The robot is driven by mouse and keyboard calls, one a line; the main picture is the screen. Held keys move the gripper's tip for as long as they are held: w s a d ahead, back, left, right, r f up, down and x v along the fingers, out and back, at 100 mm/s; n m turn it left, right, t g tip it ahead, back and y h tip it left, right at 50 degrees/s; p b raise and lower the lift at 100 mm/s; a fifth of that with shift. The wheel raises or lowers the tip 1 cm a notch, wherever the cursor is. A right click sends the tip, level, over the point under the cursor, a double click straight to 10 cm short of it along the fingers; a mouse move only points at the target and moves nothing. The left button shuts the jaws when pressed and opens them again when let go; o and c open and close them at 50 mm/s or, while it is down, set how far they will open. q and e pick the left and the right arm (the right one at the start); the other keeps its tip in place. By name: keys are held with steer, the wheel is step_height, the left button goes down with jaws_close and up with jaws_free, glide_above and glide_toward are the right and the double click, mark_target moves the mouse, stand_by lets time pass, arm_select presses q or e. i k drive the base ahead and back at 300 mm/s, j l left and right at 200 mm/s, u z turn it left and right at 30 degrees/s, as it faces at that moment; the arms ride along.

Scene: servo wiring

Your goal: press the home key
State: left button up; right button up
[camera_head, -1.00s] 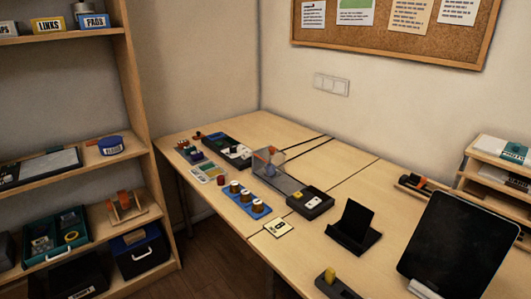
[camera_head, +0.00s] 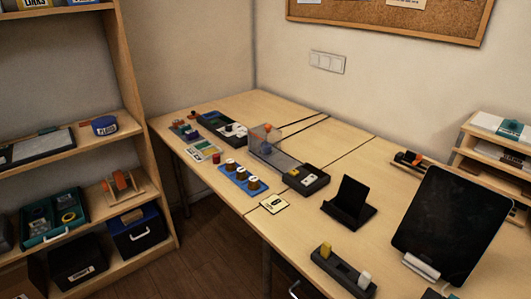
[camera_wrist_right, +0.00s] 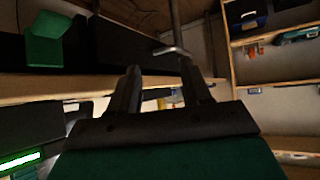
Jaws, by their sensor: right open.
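A black box (camera_head: 317,186) with a yellow key (camera_head: 294,172) and a white key (camera_head: 307,179) on top sits mid-table at the end of a clear-walled housing (camera_head: 266,140). I cannot read which key is home. Another black block (camera_head: 343,272) with a yellow piece (camera_head: 325,250) and a white piece (camera_head: 364,279) lies at the near edge. My right gripper (camera_wrist_right: 162,88) is open and empty in the right wrist view, its two dark fingers apart. Neither gripper shows in the head view.
A black stand (camera_head: 349,203) and a tilted tablet (camera_head: 452,225) stand on the right of the table (camera_head: 240,205). A blue tray of spools (camera_head: 240,178) and a small card (camera_head: 274,204) lie near the front edge. A shelf unit (camera_head: 135,125) stands left.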

mark_target(423, 257)
steer(key=k+j+z, duration=0.1)
steer(key=z, duration=0.25)
steer(key=k+j+z, duration=0.1)
steer(key=z, duration=0.2)
steer(key=i+l+z, duration=0.1)
steer(key=z, duration=0.6)
steer(key=i+l+u, duration=0.15)
